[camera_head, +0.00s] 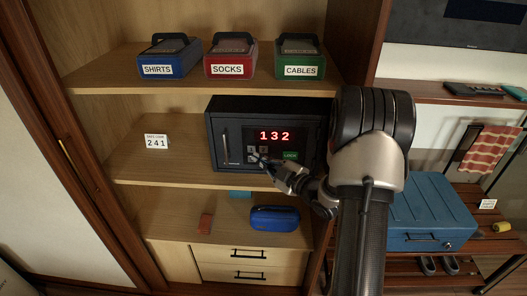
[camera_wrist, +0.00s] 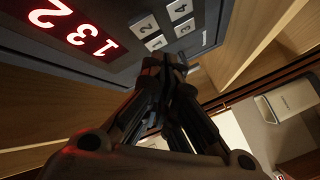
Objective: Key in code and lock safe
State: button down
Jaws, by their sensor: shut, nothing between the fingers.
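The dark safe (camera_head: 228,112) stands on the middle shelf with its door shut. Its red display (camera_head: 275,135) reads 132 and also shows in the wrist view (camera_wrist: 75,27). Pale number keys sit below it; in the wrist view the keypad (camera_wrist: 163,28) shows keys 1 to 4. A green LOCK button (camera_head: 290,155) lies right of the keys. A white card (camera_head: 156,141) left of the safe reads 241. My gripper (camera_head: 261,160) is shut and empty, its tips at the lower keypad, partly hiding it. The wrist view shows the tips (camera_wrist: 172,66) close to the panel; I cannot tell whether they touch.
Blue SHIRTS (camera_head: 157,70), red SOCKS (camera_head: 227,71) and green CABLES (camera_head: 301,71) boxes stand on the shelf above. A blue case (camera_head: 275,219) lies on the surface below. A blue chest (camera_head: 432,212) stands on the rack at right.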

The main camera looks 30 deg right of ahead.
jog(key=s+a, duration=0.2)
jog(key=shift+s+b, duration=0.35)
jog(key=shift+s, duration=0.05)
dwell(0.6)
jog(key=s+a+r+m+g+h, duration=0.4)
jog(key=s+r+m+g+h, duration=0.15)
jog(key=r, duration=0.35)
jog(key=s+a+m+g, duration=0.2)
jog(key=s+a, duration=0.3)
jog(key=s, duration=0.3)
jog(key=s+a+m+g+y, duration=0.1)
jog(key=s+a, duration=0.3)
jog(key=s, duration=0.4)
jog(key=s+a+m+g+y, duration=0.1)
jog(key=s+a+m+g, duration=0.2)
jog(key=s+a, duration=0.2)
jog(key=s, duration=0.3)
jog(key=shift+a+m+g, duration=0.3)
jog(key=shift+m+g, duration=0.05)
